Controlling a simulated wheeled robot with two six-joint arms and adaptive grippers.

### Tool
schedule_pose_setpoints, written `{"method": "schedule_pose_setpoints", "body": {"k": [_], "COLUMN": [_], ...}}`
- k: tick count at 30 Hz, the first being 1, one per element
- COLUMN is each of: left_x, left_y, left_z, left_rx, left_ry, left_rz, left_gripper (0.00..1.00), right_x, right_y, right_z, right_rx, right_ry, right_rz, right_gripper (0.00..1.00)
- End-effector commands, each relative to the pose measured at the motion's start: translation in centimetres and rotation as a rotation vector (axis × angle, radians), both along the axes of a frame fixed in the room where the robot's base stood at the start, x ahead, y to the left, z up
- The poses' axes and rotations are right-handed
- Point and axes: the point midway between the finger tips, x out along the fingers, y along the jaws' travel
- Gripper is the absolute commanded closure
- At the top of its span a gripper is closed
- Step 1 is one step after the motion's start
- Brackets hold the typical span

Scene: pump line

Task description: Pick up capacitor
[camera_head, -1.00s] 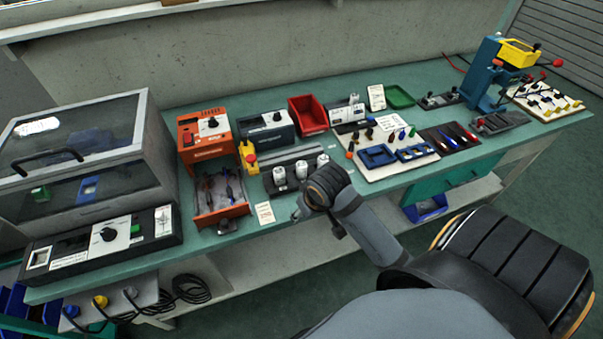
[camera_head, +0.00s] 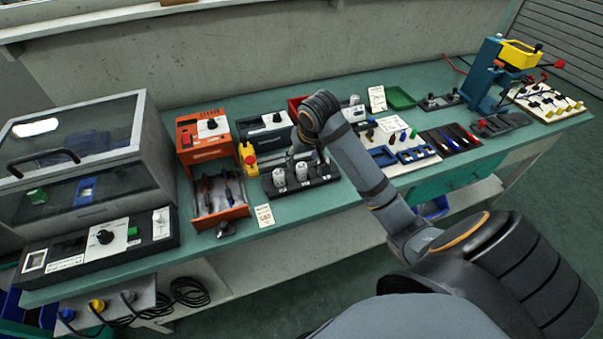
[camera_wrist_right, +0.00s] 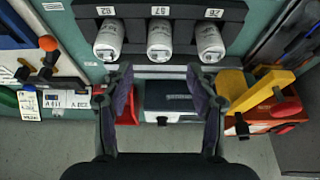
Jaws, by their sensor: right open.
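Three white cylindrical capacitors stand in a row in a black rack (camera_head: 303,184) on the bench: a left one (camera_head: 279,178), a middle one (camera_head: 302,171) and a right one, partly hidden by my arm. In the right wrist view the left (camera_wrist_right: 108,40), middle (camera_wrist_right: 159,40) and right (camera_wrist_right: 209,42) cans lie beside upside-down number labels. My right gripper (camera_wrist_right: 160,83) is open and empty, its fingers spread on either side of the middle can's line, apart from it. In the head view the gripper (camera_head: 302,156) is at the rack's back side. My left gripper is out of view.
An orange unit (camera_head: 204,135) with an open drawer (camera_head: 222,210) and a yellow part with a red knob (camera_head: 249,157) stand left of the rack. A dark instrument box (camera_head: 266,132) is behind it. Blue trays (camera_head: 415,154) lie to the right.

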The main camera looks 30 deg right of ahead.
Motion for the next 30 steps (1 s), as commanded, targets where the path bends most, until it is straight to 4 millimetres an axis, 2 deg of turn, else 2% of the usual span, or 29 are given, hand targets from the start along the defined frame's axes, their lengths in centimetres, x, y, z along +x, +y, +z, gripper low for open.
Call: {"method": "schedule_pose_setpoints", "body": {"k": [5, 12, 21, 30], "left_x": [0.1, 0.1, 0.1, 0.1], "left_y": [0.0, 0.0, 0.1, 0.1], "left_z": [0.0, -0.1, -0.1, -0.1], "left_rx": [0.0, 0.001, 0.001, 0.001], "left_ry": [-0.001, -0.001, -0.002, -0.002], "left_rz": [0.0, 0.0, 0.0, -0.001], "left_gripper": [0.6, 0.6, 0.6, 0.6], "right_x": [0.1, 1.2, 1.4, 1.4], "right_y": [0.0, -0.3, -0.4, -0.4], "right_z": [-0.8, -4.6, -5.1, -5.1], "right_rx": [0.001, 0.001, -0.001, -0.001], "right_ry": [0.002, 0.002, -0.002, -0.001], "right_rz": [0.0, 0.0, 0.001, 0.001], "right_gripper": [0.42, 0.42, 0.42, 0.83]}}
